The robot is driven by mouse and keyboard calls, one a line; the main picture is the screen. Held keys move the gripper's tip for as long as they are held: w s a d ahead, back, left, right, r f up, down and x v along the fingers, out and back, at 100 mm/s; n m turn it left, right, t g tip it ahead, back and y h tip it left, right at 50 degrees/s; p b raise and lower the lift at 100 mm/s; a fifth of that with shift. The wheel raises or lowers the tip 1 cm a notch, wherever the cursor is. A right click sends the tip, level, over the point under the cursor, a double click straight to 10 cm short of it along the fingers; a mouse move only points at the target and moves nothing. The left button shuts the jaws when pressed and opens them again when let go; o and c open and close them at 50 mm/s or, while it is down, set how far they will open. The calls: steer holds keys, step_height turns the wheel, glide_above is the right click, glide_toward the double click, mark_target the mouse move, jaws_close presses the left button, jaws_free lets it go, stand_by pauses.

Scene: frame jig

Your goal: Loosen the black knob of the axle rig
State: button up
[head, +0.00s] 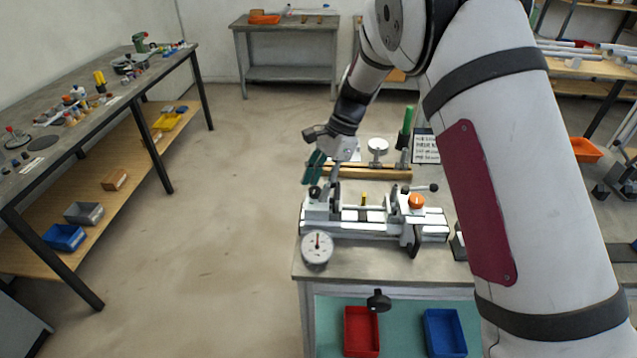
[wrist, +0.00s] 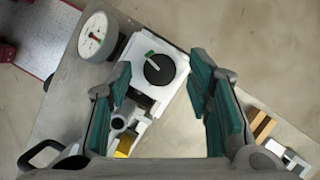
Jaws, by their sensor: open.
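The axle rig (head: 375,226) is a long white fixture on the grey bench. The black knob (wrist: 159,69) is round, with a pale pointer ending in green, on a white block at the rig's end. In the head view a small dark shape that looks like this knob (head: 315,191) sits at the rig's left end. My gripper (head: 318,180) is above that end. In the wrist view my gripper (wrist: 161,65) is open, its green fingers on either side of the knob's picture. No contact is visible, and the remaining height cannot be told.
A white dial gauge (head: 317,247) stands in front of the rig's left end. An orange knob (head: 416,202) and a black-tipped lever are at its right. A wooden rack (head: 358,171) with a green-handled tool stands behind. Red (head: 361,332) and blue (head: 445,333) bins lie below.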

steer(key=shift+f, duration=0.15)
steer(key=shift+c, duration=0.5)
jaws_close()
